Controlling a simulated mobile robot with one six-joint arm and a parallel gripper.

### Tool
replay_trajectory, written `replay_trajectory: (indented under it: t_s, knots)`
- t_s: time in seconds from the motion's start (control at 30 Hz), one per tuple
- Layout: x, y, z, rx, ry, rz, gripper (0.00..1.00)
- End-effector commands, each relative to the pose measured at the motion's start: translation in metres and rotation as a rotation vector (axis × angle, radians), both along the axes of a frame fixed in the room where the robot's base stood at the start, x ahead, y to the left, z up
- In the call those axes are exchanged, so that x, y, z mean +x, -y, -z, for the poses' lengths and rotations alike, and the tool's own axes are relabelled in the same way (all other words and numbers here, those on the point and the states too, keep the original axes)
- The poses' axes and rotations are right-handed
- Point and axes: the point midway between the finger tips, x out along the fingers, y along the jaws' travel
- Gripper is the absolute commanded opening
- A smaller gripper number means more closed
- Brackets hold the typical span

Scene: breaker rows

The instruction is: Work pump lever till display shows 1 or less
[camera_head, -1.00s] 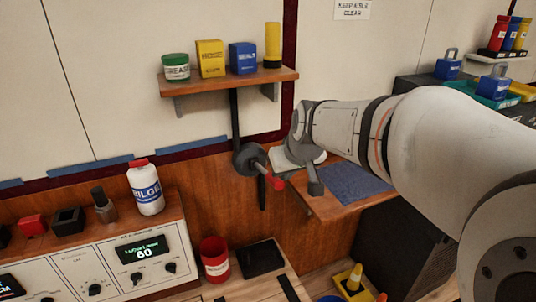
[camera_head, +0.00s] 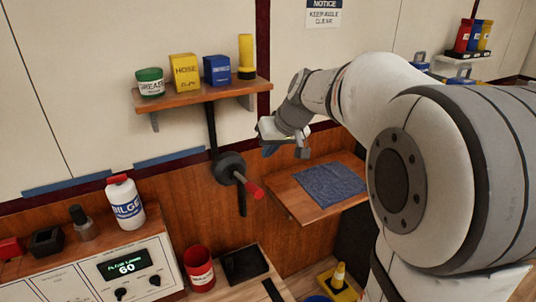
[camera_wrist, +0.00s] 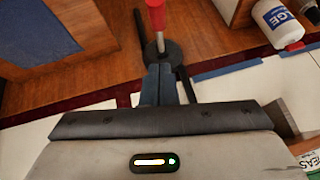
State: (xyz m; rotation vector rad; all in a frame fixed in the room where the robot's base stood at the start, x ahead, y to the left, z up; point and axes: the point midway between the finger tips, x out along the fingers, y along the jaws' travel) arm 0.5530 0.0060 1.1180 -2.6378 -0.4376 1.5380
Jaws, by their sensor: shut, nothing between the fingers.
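The pump lever is a dark round hub (camera_head: 229,168) on the wood wall with a short handle ending in a red grip (camera_head: 252,188). The red grip points out and down to the right. The lit display (camera_head: 125,264) on the white panel reads 60. My gripper (camera_head: 269,150) is up and to the right of the lever in the head view, apart from the red grip. In the wrist view its shut, empty fingers (camera_wrist: 158,84) point toward the hub (camera_wrist: 161,52), with the red grip (camera_wrist: 156,16) beyond, at the top edge.
A shelf (camera_head: 205,96) with several containers is above the lever. A side shelf with a blue mat (camera_head: 330,185) lies to the right. A white bilge bottle (camera_head: 125,203) stands left, and a red cup (camera_head: 199,268) sits below.

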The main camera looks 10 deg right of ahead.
Motion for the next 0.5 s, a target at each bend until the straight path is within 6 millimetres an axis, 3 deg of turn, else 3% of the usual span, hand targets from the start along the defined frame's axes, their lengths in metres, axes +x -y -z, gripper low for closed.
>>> replay_trajectory:
  t_s: [0.33,0.5]
  knots:
    - [0.035,-0.021,0.064,0.000,-0.004,-0.001,0.00]
    - [0.027,-0.024,0.088,0.000,-0.002,0.000,0.00]
